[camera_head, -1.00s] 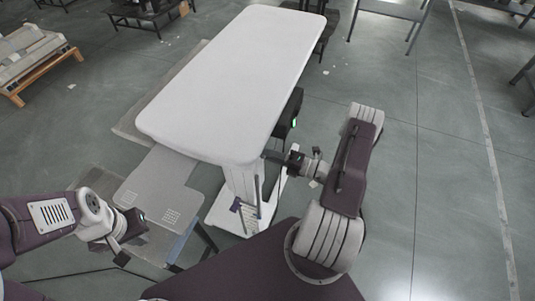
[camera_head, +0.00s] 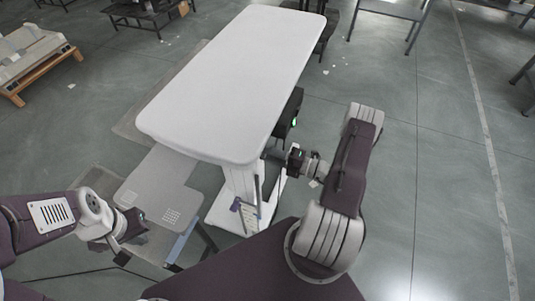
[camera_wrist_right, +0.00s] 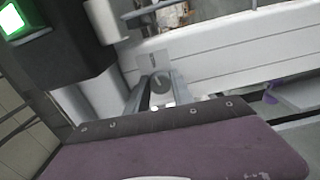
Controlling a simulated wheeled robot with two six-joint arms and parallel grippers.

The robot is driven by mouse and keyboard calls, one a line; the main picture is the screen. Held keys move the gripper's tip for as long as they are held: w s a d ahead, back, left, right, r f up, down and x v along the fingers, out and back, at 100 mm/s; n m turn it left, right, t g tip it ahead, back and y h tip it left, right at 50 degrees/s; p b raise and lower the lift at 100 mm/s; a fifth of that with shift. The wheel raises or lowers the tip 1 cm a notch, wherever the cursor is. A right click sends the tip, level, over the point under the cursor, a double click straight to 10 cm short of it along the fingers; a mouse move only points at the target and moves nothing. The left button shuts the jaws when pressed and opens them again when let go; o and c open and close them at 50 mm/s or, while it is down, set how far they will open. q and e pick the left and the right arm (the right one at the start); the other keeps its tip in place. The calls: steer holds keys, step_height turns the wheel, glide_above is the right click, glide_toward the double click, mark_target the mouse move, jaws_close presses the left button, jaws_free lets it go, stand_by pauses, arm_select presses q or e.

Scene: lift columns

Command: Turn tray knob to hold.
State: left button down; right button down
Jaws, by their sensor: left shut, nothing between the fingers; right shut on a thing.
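The white-topped lift table (camera_head: 230,80) stands on a white column in the head view. A small grey knob (camera_wrist_right: 161,83) sits below a pale label plate (camera_wrist_right: 153,61) in the right wrist view. My right gripper (camera_wrist_right: 160,92) is shut on the knob, with a finger at each side of it. In the head view this gripper (camera_head: 270,155) reaches in under the right edge of the tabletop, which hides the knob there. My left gripper (camera_head: 122,259) is shut and empty at the lower left, beside the grey step plate. The knob's setting and the label's writing are too small to read.
A black box with a green light (camera_wrist_right: 25,25) is close to my right gripper. The grey step plate (camera_head: 150,190) juts out left of the column. A wooden-framed pallet (camera_head: 35,60) lies far left.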

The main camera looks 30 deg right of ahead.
steer(key=c, duration=1.1)
jaws_free()
steer(key=shift+d, duration=0.1)
steer(key=b+v, duration=0.1)
steer(key=v, duration=0.8)
